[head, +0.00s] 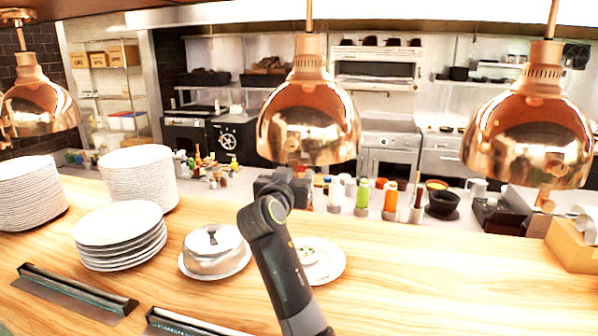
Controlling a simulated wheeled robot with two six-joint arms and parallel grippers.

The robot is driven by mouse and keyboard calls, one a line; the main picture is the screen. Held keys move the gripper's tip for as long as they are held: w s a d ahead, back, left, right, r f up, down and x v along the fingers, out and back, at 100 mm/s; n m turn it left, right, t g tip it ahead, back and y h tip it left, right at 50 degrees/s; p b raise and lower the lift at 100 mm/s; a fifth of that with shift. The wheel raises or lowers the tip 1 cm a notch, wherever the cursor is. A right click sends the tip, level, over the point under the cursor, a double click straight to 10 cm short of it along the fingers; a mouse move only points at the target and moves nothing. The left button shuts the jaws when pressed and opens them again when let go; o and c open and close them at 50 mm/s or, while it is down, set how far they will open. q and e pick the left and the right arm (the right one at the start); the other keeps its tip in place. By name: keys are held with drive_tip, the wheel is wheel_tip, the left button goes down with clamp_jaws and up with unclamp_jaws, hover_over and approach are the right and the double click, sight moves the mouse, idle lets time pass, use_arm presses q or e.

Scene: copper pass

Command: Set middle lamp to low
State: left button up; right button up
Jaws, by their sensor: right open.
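The middle lamp (308,120) is a shiny copper dome hanging from a thin rod above the wooden counter. Similar copper lamps hang at the left (38,105) and right (528,135). My right arm rises from the bottom centre, and my right gripper (277,180) is just below the middle lamp's rim, toward its left side. It is open, though its fingers are small and partly hidden by my wrist. I cannot tell whether it touches anything under the lamp. The underside of the middle lamp is partly hidden. My left gripper is out of view.
The wooden counter (430,285) holds stacked plates (120,228), a covered dish (212,250) and a plate (330,262) partly behind my right arm. Sauce bottles (390,200) and a dark bowl (442,204) stand beyond. The counter's right front is clear.

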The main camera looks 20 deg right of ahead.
drive_tip(key=shift+a+r, duration=0.1)
drive_tip(key=shift+s+a, duration=0.1)
clamp_jaws()
wheel_tip(320, 180, down, 9)
drive_tip(key=b, duration=0.7)
drive_tip(key=shift+r, duration=0.15)
drive_tip(key=shift+c, duration=1.1)
unclamp_jaws()
drive_tip(key=shift+o, duration=1.1)
